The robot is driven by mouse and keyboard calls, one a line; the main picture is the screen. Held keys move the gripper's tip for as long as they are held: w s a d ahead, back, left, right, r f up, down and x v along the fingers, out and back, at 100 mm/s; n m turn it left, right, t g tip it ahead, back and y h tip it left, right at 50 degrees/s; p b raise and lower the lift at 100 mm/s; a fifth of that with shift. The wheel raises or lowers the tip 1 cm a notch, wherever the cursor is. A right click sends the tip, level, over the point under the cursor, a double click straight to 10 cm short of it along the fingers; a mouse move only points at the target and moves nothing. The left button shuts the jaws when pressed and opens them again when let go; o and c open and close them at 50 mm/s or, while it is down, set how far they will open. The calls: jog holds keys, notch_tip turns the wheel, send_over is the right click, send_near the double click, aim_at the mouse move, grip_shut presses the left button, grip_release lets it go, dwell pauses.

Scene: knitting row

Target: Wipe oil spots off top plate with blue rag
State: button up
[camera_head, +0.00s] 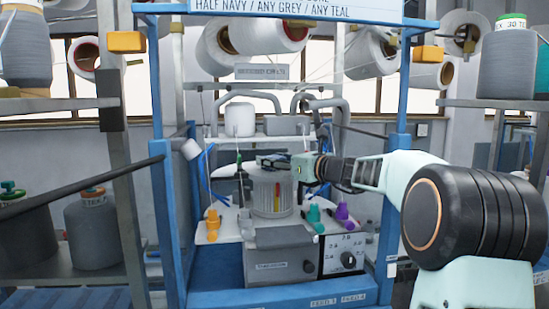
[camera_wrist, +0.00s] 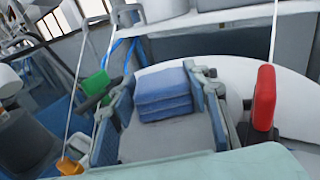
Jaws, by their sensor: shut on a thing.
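My gripper (camera_head: 273,161) is over the ribbed grey cylinder (camera_head: 272,195) of the knitting machine, reaching in from the right. In the wrist view its fingers (camera_wrist: 163,98) are shut on a folded blue rag (camera_wrist: 162,92). The white round top plate (camera_wrist: 238,78) lies beyond and under the rag in the wrist view, and its left part shows in the head view (camera_head: 227,171). I cannot tell whether the rag touches the plate. No oil spots can be made out; the gripper and rag hide part of the plate.
A red-tipped lever (camera_wrist: 264,97) stands close to the right finger and a green one (camera_wrist: 95,84) to the left. Thin yarns run upward nearby. Blue frame posts (camera_head: 393,130) flank the machine. Orange (camera_head: 212,223) and purple (camera_head: 343,216) pieces stand lower on the deck.

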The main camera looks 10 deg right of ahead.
jog(key=shift+w+r, duration=0.1)
jog(key=shift+w, duration=0.35)
jog(key=shift+r+p, duration=0.15)
jog(key=shift+p, duration=0.25)
jog(key=shift+s+f+b, duration=0.25)
jog(key=shift+f+b, duration=0.05)
jog(key=shift+b, duration=0.35)
jog(key=shift+s+r+b, duration=0.1)
jog(key=shift+s+b, duration=0.55)
jog(key=shift+s, duration=0.8)
jog(key=shift+w+r+p, duration=0.15)
jog(key=shift+w+p, duration=1.1)
jog(key=shift+w, duration=0.55)
jog(key=shift+s, duration=0.15)
